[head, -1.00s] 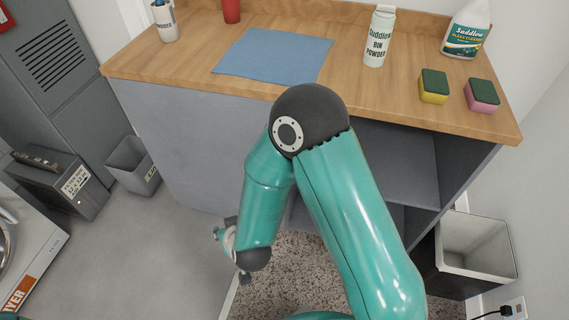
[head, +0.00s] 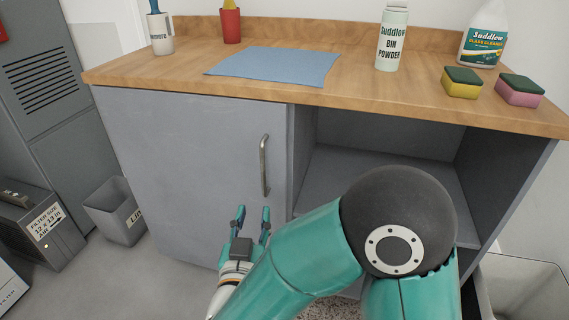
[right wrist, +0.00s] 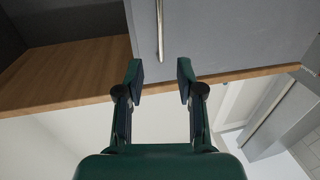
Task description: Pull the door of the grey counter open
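The grey counter's door (head: 190,160) is shut, with a vertical metal handle (head: 264,165) near its right edge. My right gripper (head: 253,212) is open and empty, just below the handle in the head view, fingers pointing at the door. In the right wrist view the picture is turned over. There the gripper (right wrist: 160,78) has its two fingers apart, and the handle (right wrist: 160,30) stands between and beyond them, not touched. The door (right wrist: 215,30) fills the area behind. My left gripper is not in view.
The wooden countertop (head: 150,80) holds a blue cloth (head: 275,66), a bin powder bottle (head: 391,40), a cleaner bottle, two sponges and cups. Open shelves (head: 390,170) lie right of the door. A grey bin (head: 118,210) stands left of the counter, another bin (head: 525,285) at right.

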